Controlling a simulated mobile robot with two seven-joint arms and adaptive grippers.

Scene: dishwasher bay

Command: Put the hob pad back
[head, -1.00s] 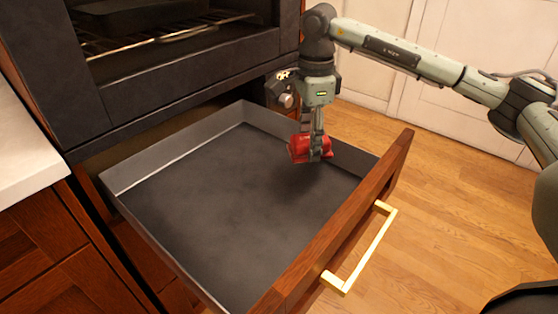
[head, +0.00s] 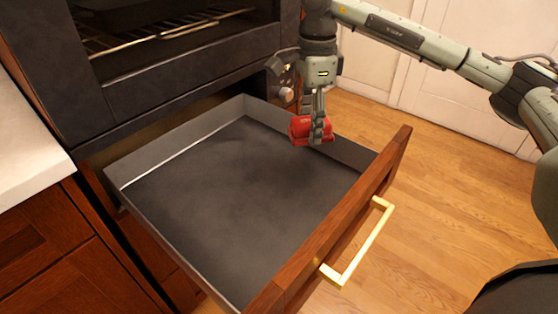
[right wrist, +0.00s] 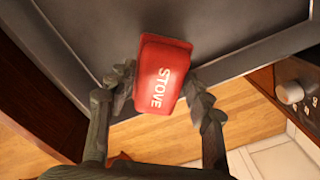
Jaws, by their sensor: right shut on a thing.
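The hob pad is a red block (head: 300,129) marked "STOVE" in white, as the right wrist view (right wrist: 162,72) shows. My right gripper (head: 318,132) is shut on it, with one finger on each side (right wrist: 158,93). The gripper points down and holds the pad over the far right side of an open drawer (head: 230,215). In the head view the fingers hide part of the pad. I cannot tell how high the pad is above the drawer floor. My left gripper is not in view.
The drawer has a dark, empty floor, a wooden front and a brass handle (head: 358,245). A dark oven (head: 190,75) with a wire rack is above the drawer. A white counter (head: 30,150) is at the left. Wooden floor (head: 455,190) lies open at the right.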

